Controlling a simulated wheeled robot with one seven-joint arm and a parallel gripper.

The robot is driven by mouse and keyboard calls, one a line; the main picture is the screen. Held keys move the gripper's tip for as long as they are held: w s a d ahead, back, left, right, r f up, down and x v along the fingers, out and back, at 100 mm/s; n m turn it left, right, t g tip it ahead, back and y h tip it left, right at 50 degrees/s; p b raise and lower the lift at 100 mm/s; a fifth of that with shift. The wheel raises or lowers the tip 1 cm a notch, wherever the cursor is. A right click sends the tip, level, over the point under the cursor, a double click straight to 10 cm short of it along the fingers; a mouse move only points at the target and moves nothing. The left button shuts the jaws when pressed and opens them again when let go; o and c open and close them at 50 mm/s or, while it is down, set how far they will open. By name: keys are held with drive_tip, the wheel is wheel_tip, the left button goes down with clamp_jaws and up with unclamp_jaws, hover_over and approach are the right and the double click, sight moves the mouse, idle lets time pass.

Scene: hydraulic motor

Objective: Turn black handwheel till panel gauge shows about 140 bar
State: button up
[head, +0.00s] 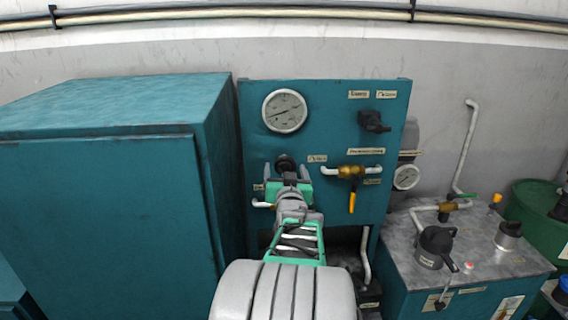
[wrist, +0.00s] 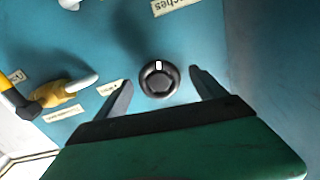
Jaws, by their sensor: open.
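The black handwheel (head: 285,161) sits on the teal panel below the panel gauge, partly hidden by my gripper in the head view. In the wrist view the handwheel (wrist: 158,82) is round and dark, with a white mark at its top edge. My gripper (wrist: 161,78) is open, one finger on each side of the handwheel, with a visible gap on both sides. In the head view my gripper (head: 287,172) is just in front of the handwheel. The panel gauge (head: 285,110) has a white face; its needle points left and slightly down, its numbers too small to read.
A yellow-handled brass valve (head: 351,173) with white pipe stubs is right of my gripper. A black switch (head: 374,121) is at the panel's upper right. A teal cabinet (head: 110,200) stands close on the left. A tank unit (head: 465,250) and a smaller gauge (head: 406,177) are at right.

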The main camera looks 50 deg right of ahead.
drive_tip(key=shift+x, duration=0.95)
drive_tip(key=c, duration=1.4)
